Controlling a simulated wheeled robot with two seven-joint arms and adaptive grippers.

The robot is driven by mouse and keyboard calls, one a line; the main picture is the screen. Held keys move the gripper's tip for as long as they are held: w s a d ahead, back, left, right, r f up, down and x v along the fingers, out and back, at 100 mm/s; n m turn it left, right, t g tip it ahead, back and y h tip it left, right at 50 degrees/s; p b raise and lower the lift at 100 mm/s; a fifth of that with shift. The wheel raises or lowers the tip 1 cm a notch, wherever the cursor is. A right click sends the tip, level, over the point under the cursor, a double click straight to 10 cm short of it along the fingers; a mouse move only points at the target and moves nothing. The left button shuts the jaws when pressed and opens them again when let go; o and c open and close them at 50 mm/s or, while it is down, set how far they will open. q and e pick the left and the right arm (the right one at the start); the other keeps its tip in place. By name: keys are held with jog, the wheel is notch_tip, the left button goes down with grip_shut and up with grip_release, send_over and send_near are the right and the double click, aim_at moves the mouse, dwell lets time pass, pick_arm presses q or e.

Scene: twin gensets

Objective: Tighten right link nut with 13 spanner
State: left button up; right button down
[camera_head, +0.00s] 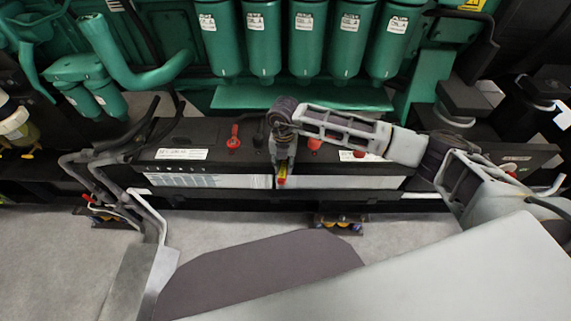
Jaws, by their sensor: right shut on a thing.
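My right gripper (282,168) points down over the front edge of the black battery box (205,133). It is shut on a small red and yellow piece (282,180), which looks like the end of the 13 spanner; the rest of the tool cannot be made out. Red terminal caps show on the box top: one (234,138) left of the gripper and one (314,143) right of it. The right link nut cannot be made out. My left gripper does not show.
Several green filter canisters (262,40) hang behind the box above a green ledge (300,98). Bent grey bars (120,195) stand at the left. Grey floor (235,225) lies in front of the box.

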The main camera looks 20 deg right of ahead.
jog(key=shift+w+a+m, duration=0.25)
jog(key=shift+a+m, duration=0.15)
jog(key=shift+a, duration=0.25)
jog(key=shift+a+r, duration=0.1)
jog(key=shift+w+a+m, duration=0.4)
jog(key=shift+a+m, duration=0.2)
jog(key=shift+a, duration=0.05)
jog(key=shift+w+a+r, duration=0.1)
jog(key=shift+a, duration=0.05)
jog(key=shift+w+a+m, duration=0.45)
jog(key=shift+a+m, duration=0.05)
jog(key=shift+m, duration=0.2)
jog(key=shift+w+a, duration=0.1)
jog(key=shift+w, duration=0.05)
